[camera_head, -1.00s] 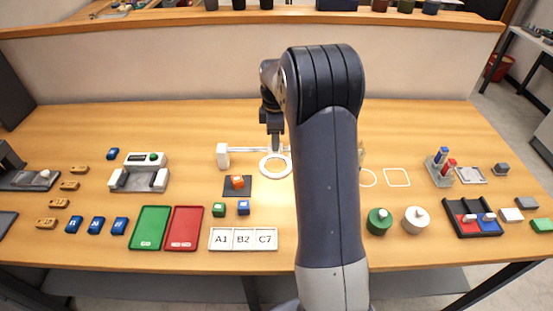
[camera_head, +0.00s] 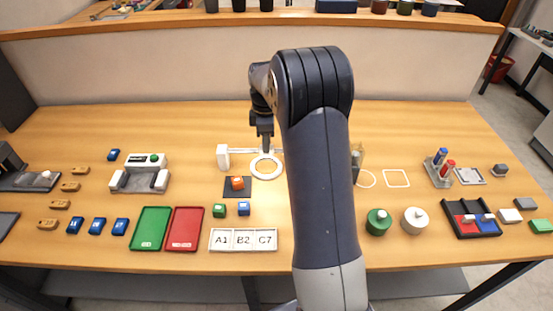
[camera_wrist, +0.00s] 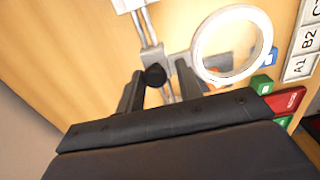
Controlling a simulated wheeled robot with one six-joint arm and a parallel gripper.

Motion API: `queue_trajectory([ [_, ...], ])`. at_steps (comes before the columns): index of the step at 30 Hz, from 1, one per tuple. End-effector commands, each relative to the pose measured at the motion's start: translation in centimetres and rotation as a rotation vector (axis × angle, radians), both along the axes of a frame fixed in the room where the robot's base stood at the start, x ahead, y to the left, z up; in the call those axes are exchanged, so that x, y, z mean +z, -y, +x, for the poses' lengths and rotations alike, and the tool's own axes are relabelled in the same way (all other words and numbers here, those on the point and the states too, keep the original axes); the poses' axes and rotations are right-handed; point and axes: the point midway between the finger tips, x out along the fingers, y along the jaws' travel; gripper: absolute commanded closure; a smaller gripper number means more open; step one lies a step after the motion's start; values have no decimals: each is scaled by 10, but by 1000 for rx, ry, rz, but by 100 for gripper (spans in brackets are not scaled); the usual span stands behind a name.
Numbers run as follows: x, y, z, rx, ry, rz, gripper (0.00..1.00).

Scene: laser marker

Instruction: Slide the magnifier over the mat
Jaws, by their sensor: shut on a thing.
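The magnifier, a white ring lens (camera_head: 280,172), hangs on a pale rail above the table, right of and behind the small dark mat (camera_head: 229,193). An orange block (camera_head: 237,183) sits on the mat. In the wrist view the magnifier's ring (camera_wrist: 199,62) is to the right of my gripper (camera_wrist: 158,78), whose fingers are shut on the black knob (camera_wrist: 155,75) of its slider. In the head view my gripper (camera_head: 266,147) is just behind the ring, and its fingertips hide the knob.
A white post (camera_head: 223,157) holds the rail's left end; my arm hides its right end. Green (camera_head: 219,210) and blue (camera_head: 243,208) blocks lie in front of the mat. A grey device (camera_head: 140,174) stands to the left. White label tiles (camera_head: 243,239) lie at the front.

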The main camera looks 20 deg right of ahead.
Motion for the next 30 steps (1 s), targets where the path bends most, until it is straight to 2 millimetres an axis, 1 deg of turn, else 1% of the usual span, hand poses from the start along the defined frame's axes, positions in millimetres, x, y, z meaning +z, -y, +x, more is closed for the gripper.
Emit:
queue_trajectory([
  [1, -16, -2, -1, 1, -16, 0, 79],
  [30, -16, -55, 21, 1, -17, -2, 78],
])
